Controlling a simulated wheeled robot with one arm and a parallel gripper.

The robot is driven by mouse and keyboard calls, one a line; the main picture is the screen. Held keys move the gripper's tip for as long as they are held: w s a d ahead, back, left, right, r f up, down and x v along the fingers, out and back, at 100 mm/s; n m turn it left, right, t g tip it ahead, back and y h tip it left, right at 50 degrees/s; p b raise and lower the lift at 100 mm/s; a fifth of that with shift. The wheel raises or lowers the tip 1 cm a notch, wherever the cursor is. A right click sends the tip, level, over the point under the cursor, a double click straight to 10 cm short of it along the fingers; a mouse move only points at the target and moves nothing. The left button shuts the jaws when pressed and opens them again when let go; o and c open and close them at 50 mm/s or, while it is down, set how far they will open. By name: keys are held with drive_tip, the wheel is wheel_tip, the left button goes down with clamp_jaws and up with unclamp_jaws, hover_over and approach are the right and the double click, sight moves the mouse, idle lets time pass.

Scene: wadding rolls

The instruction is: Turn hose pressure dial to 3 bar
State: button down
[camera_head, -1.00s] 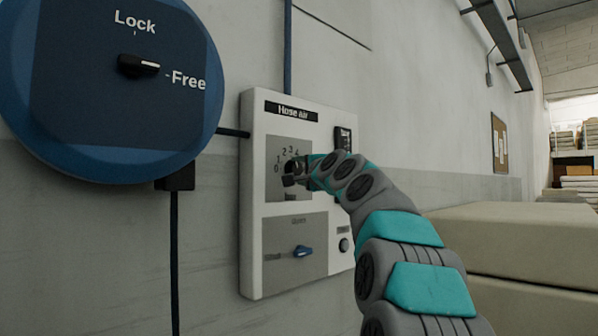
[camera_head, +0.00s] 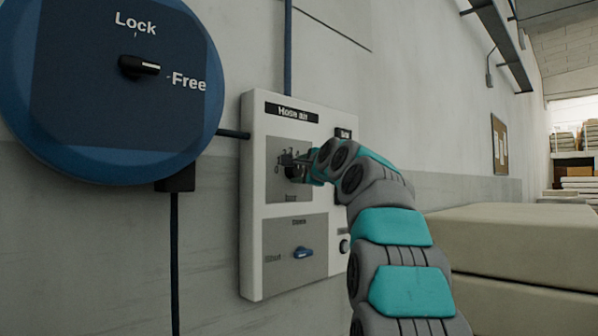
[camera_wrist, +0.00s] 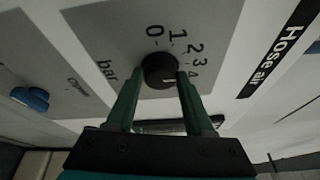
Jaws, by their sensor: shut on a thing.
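The pressure dial is a small black round knob (camera_wrist: 160,68) on the grey upper plate of the white panel headed "Hose air" (camera_head: 249,200). Its scale reads 0, 1, 2, 3, 4, with "bar" printed on the plate. My gripper (camera_wrist: 158,84) is shut on the knob, one green finger on each side, in the wrist view. In the head view my gripper (camera_head: 297,166) covers most of the knob and part of the scale. I cannot tell which number the knob points to.
A blue lever (camera_head: 303,252) sits on the panel's lower plate. A small round button (camera_head: 344,245) is beside it. A large blue disc (camera_head: 120,120) with a black "Lock"/"Free" switch (camera_head: 138,66) hangs at left. Pale stacked blocks (camera_head: 510,240) stand at right.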

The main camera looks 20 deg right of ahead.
drive_tip(key=shift+c, duration=1.4)
unclamp_jaws()
drive_tip(key=shift+s, duration=0.1)
drive_tip(key=s+b, duration=0.1)
drive_tip(key=s, duration=0.6)
drive_tip(key=shift+s+a, duration=0.15)
drive_tip(key=shift+s, duration=0.15)
